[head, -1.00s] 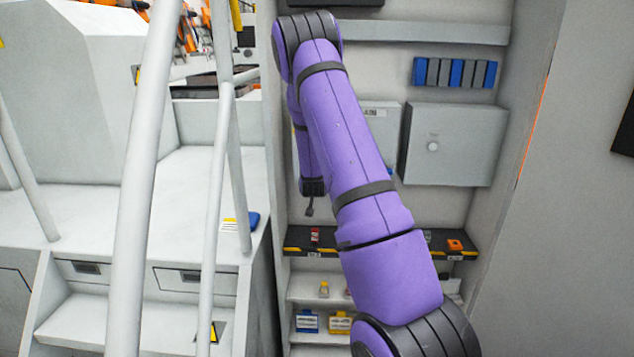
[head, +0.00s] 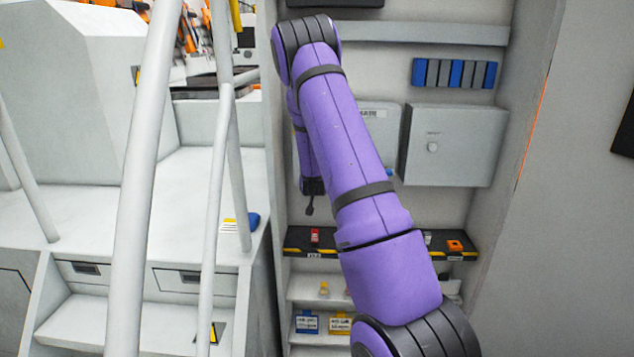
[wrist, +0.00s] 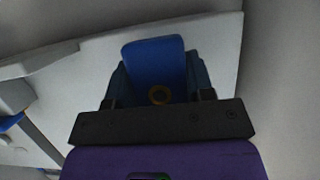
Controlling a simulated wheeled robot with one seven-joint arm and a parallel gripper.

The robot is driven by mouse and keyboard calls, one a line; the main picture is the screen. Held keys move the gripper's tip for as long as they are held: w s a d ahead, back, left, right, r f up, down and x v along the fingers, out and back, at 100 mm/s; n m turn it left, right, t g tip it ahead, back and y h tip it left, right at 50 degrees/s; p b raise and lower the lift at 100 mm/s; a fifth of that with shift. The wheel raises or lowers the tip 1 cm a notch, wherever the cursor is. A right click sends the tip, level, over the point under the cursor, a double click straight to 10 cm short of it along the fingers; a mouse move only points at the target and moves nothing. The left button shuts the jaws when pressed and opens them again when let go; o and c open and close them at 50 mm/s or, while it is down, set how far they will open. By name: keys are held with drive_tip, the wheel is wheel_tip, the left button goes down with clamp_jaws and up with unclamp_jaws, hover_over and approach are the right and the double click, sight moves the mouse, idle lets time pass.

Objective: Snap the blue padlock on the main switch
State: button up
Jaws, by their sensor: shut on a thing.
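In the wrist view my gripper (wrist: 160,100) is shut on the blue padlock (wrist: 153,58). The blue body sits between the two dark fingers, and a round brass-coloured ring shows low on it. The padlock's shackle cannot be made out. In the head view my purple arm covers much of the cabinet, and the padlock in the gripper is hidden behind it. A grey box (head: 384,125) with a partly readable label, perhaps the main switch, is partly hidden behind my arm. The switch handle is not visible.
A grey box with a round knob (head: 453,146) is on the right of the cabinet. Blue and grey blocks (head: 454,73) hang above it. A black-and-yellow-edged shelf (head: 296,240) holds small items, including an orange one (head: 455,246). White stairs with a handrail (head: 150,170) stand at left.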

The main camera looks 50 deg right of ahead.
drive_tip(key=shift+w+d, duration=0.5)
drive_tip(key=shift+d, duration=0.15)
drive_tip(key=o, duration=1)
drive_tip(key=shift+o, duration=0.2)
drive_tip(key=v, duration=1)
drive_tip(key=shift+s+a, duration=0.3)
